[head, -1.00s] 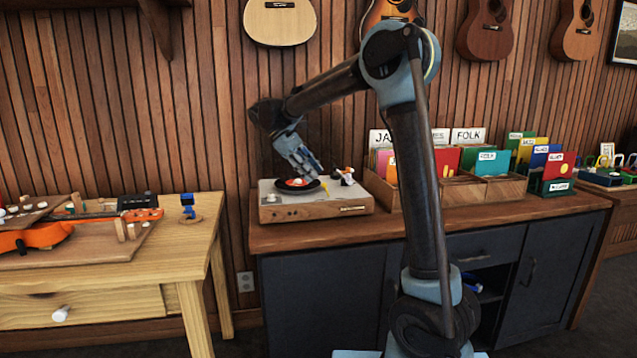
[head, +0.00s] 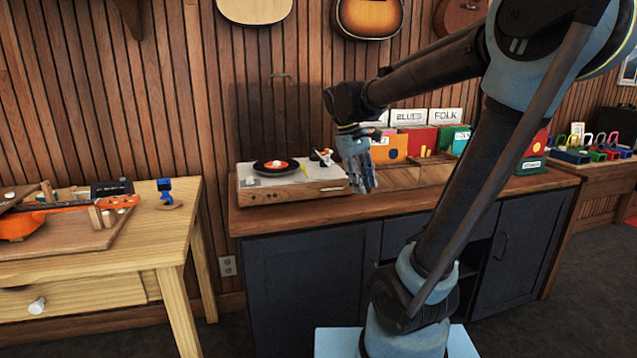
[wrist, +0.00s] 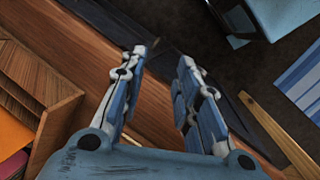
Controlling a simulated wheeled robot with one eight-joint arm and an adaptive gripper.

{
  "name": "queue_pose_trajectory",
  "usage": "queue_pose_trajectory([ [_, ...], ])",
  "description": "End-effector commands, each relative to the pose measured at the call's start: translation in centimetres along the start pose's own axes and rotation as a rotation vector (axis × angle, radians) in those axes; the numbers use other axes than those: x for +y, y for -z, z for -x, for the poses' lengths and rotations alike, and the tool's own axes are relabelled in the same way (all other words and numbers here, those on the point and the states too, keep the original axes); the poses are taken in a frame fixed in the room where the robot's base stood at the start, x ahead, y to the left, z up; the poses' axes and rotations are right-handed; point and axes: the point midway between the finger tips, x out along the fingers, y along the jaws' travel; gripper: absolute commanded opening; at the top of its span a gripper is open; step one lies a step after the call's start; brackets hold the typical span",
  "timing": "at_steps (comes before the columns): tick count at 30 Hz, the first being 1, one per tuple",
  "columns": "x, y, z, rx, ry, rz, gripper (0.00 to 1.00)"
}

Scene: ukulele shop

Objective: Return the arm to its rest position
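My gripper (head: 366,186) hangs from my raised arm in front of the dark cabinet's wooden top, just right of the record player (head: 325,188). In the wrist view my gripper (wrist: 163,58) points down over the front edge of the wooden top, its two blue-and-white fingers apart with nothing between them. A black record (head: 262,168) with a red-orange centre lies on the record player.
Record bins (head: 437,172) with coloured sleeves stand right of my gripper. A pale wooden table (head: 150,245) at left holds an orange ukulele (head: 20,226) and a small blue device (head: 165,188). Guitars hang on the slatted wall. Dark floor shows between table and cabinet.

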Motion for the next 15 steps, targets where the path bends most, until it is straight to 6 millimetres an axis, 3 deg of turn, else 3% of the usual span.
queue_pose_trajectory([
  [6, -1.3, -4.9, -3.9, 0.069, 0.053, -0.149, 0.30],
  [15, -4.1, -9.8, -9.6, 0.166, 0.121, -0.360, 0.30],
])
